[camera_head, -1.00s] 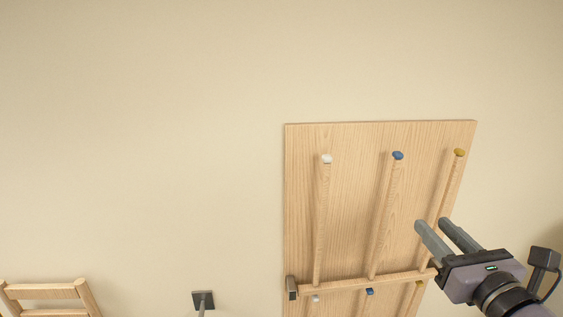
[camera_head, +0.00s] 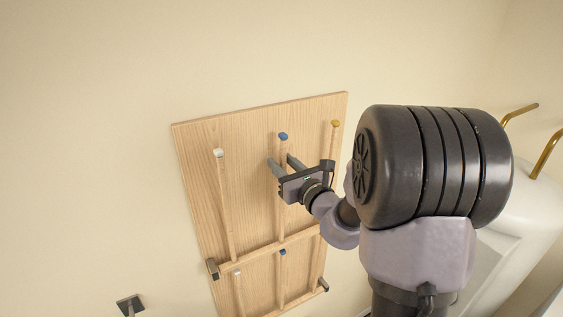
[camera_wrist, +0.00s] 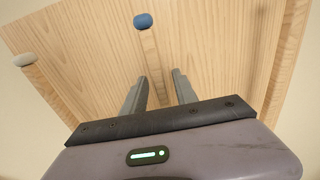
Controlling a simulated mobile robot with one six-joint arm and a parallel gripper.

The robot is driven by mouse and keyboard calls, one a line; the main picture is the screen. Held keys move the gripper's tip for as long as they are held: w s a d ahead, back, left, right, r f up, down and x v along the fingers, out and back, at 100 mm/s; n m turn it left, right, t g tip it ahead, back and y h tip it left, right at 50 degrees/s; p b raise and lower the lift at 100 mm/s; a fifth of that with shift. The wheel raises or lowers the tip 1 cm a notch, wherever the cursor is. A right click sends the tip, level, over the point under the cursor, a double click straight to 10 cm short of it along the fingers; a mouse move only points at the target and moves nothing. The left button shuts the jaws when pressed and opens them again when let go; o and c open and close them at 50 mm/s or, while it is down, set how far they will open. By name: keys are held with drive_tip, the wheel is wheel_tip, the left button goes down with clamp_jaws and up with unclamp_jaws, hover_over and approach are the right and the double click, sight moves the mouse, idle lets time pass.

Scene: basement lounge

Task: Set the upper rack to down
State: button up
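The upper rack (camera_head: 258,257) is a wooden crossbar with long rods on a wooden board (camera_head: 252,178) against the wall. Its rods point up. They are the white-tipped rod (camera_head: 224,200), the blue-tipped rod (camera_head: 283,148) and the yellow-tipped rod (camera_head: 333,142). My gripper (camera_head: 281,161) is open, in front of the blue-tipped rod's upper part. In the wrist view, that rod (camera_wrist: 149,45) runs between the two fingers (camera_wrist: 158,82), which look apart from it. The rod's lower part is hidden there by my gripper body. I cannot tell how deep the fingers reach.
A lower rack's rod tips, white (camera_head: 237,272) and blue (camera_head: 283,252), show below the crossbar. A small dark wall fitting (camera_head: 130,304) is at lower left. A white fixture with brass-coloured handles (camera_head: 520,113) stands at right.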

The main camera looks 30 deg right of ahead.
drive_tip(key=shift+c, duration=0.2)
clamp_jaws()
idle(1.1)
